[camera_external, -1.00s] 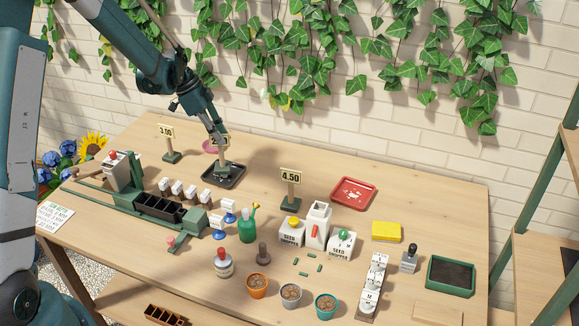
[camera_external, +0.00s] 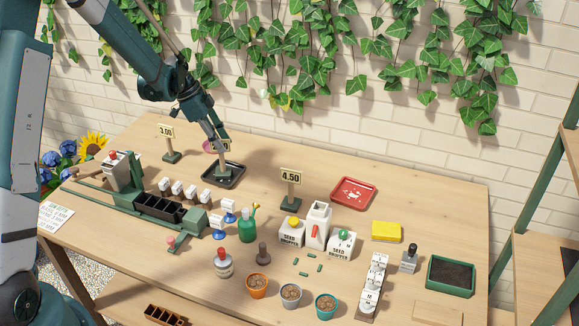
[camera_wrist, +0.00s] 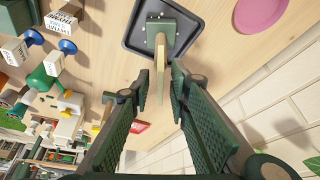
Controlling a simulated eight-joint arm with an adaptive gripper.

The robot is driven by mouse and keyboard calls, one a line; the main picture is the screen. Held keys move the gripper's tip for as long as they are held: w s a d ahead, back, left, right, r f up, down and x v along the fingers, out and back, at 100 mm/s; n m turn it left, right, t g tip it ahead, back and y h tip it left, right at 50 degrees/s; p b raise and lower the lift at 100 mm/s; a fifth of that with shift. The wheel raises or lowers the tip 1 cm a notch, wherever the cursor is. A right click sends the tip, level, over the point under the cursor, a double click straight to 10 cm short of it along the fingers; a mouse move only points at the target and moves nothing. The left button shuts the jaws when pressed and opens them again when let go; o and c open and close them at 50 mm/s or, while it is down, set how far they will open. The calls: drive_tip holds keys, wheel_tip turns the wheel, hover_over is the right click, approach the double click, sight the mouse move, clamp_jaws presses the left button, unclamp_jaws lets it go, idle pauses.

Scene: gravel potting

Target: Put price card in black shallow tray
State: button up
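A price card (camera_external: 225,148) on a green stand is upright in the black shallow tray (camera_external: 239,181) at the back left of the table; its lettering is mostly hidden by my gripper. In the wrist view the card (camera_wrist: 160,78) shows nearly edge-on, and its green base is inside the tray (camera_wrist: 138,38). My gripper (camera_wrist: 161,82) is open, with one finger on each side of the card and a gap visible. Two other price cards stand outside the tray: 3.00 (camera_external: 167,131) to the left and 4.50 (camera_external: 290,177) to the right.
A pink saucer (camera_external: 209,147) lies just behind the black tray. A green rig with black bins (camera_external: 160,207) and several small white-labelled blocks stand at left front. A red tray (camera_external: 353,193) lies to the right.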

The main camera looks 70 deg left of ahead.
drive_tip(key=shift+r, duration=0.15)
drive_tip(key=v, duration=1.2)
idle(0.3)
idle(0.9)
drive_tip(key=w+d+r+n+y, duration=0.15)
drive_tip(key=d+r, duration=0.35)
drive_tip(key=d, duration=0.6)
drive_tip(key=w+d+r, duration=0.2)
drive_tip(key=d+r, duration=0.4)
drive_tip(key=d, duration=0.5)
drive_tip(key=w+d+r+n, duration=0.1)
drive_tip(key=d+r, duration=0.4)
drive_tip(key=d, duration=0.6)
drive_tip(key=s+d+t, duration=0.1)
drive_tip(key=s+d, duration=0.4)
drive_tip(key=d, duration=0.5)
drive_tip(key=s+d+r+n+t, duration=0.1)
drive_tip(key=s+d, duration=0.5)
drive_tip(key=d, duration=0.4)
drive_tip(key=s+d+n+t, duration=0.1)
drive_tip(key=s+d, duration=0.4)
drive_tip(key=d, duration=0.5)
drive_tip(key=shift+s+r, duration=0.15)
drive_tip(key=shift+r, duration=0.2)
